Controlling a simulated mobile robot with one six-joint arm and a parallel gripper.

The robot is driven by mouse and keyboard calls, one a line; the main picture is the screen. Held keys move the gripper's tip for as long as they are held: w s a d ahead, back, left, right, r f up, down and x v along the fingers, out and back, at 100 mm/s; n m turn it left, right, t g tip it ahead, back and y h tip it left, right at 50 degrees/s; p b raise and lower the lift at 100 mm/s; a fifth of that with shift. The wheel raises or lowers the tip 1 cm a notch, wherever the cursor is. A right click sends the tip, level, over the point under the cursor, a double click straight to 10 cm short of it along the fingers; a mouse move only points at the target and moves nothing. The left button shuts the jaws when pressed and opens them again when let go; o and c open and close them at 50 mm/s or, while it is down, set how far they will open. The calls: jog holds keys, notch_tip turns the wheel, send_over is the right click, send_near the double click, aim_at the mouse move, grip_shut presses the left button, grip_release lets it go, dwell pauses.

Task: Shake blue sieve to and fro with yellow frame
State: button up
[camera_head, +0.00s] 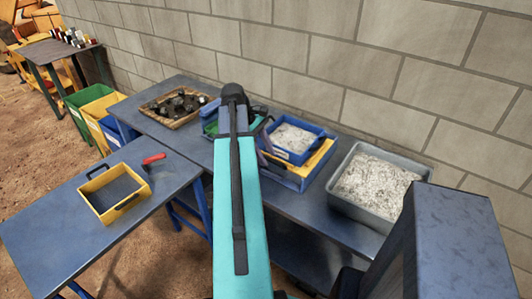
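The blue sieve (318,145) is a square blue box holding pale grey crushed material. It sits at the back of the long table, on or over a yellow frame (318,166), which rests on a wider blue base (300,183). My teal arm reaches up the middle of the view. My gripper (266,146) shows only as a small dark part at the left side of the sieve. The arm hides most of it, so I cannot tell its opening or whether it touches the sieve.
A grey tub (345,205) of pale gravel stands right of the sieve. A green tray (210,128) is partly behind my arm; a wooden tray (170,118) of dark rocks lies farther left. A yellow-rimmed box (93,186) and red-handled tool (154,159) occupy the left table (60,235).

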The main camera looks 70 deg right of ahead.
aim_at(277, 149)
grip_shut()
jog(key=shift+d, duration=0.1)
jog(key=shift+s+d+p, duration=0.25)
jog(key=shift+d+p, duration=0.05)
jog(key=shift+d, duration=0.6)
jog(key=shift+s+d+p, duration=0.2)
jog(key=shift+d+p, duration=0.05)
jog(key=shift+d, duration=0.65)
jog(key=shift+s+d+p, duration=0.25)
jog(key=shift+d+p, duration=0.05)
jog(key=shift+d, duration=0.6)
grip_release()
